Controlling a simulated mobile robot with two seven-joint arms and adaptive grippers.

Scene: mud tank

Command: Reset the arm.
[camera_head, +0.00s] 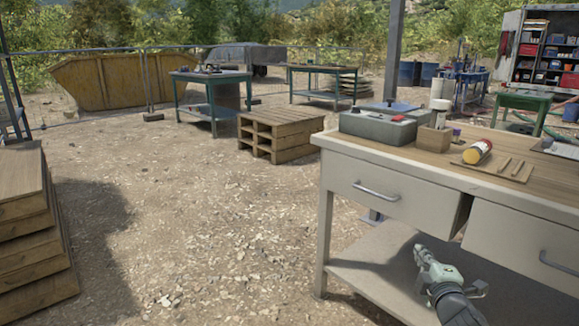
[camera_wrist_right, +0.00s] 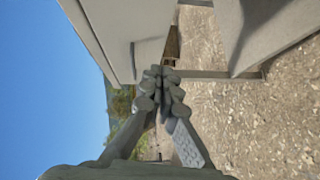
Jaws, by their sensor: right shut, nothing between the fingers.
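My right gripper (camera_head: 424,256) shows at the lower right of the head view, in front of the workbench (camera_head: 385,160) and below its drawers. It is shut with nothing between its fingers. In the right wrist view its fingertips (camera_wrist_right: 160,74) meet in the middle of the picture, and the pale bench side fills the upper part. The picture there is turned sideways, with sky at the left and gravel at the right. I cannot tell the exact gap between the gripper and the bench. My left gripper is not in view.
A lower shelf (camera_head: 385,268) lies under the drawers. Pallets (camera_head: 278,134) stand behind, and stacked wood (camera_head: 30,230) at the left. The gravel between is clear.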

